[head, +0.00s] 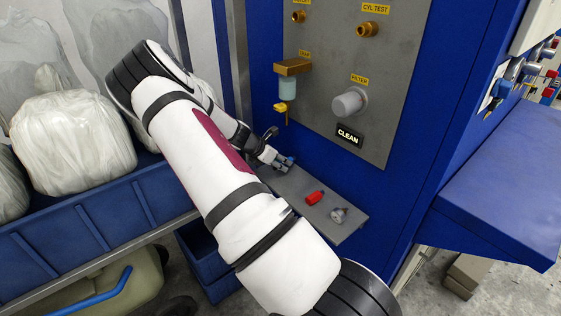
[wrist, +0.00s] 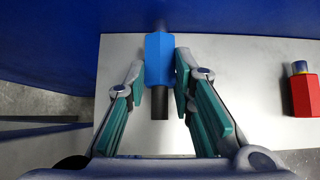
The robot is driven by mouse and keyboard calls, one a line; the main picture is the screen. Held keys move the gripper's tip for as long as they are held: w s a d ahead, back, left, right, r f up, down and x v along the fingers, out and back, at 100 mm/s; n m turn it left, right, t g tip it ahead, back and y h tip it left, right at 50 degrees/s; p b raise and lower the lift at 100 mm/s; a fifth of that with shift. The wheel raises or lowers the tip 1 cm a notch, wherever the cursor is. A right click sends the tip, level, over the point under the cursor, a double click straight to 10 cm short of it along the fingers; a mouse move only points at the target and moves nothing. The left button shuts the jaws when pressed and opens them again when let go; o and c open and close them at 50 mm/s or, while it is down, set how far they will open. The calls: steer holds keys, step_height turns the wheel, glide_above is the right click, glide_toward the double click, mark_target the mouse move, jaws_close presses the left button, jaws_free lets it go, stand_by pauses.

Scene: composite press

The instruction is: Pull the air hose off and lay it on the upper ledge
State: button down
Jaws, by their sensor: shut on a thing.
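My gripper (head: 284,163) is low by the blue press wall, at the far left end of a grey ledge (head: 288,186). In the wrist view my gripper (wrist: 160,85) has its green-padded fingers closed on both sides of a blue six-sided fitting (wrist: 159,58) with a dark stem toward me. The fitting shows as a small blue spot in the head view (head: 290,160). It is over the ledge; I cannot tell whether it rests on it. No length of air hose shows, and I cannot tell whether this fitting is its end.
A red fitting (head: 315,197) and a grey metal fitting (head: 338,214) lie on the ledge. Above are brass ports (head: 298,17) (head: 367,29), a brass unit with a clear bowl (head: 292,67) and a filter knob (head: 348,103). A blue bin with bags (head: 85,215) stands left.

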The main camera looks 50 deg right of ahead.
steer(key=shift+f, duration=0.6)
steer(key=c, duration=1.3)
jaws_free()
steer(key=v, duration=1.2)
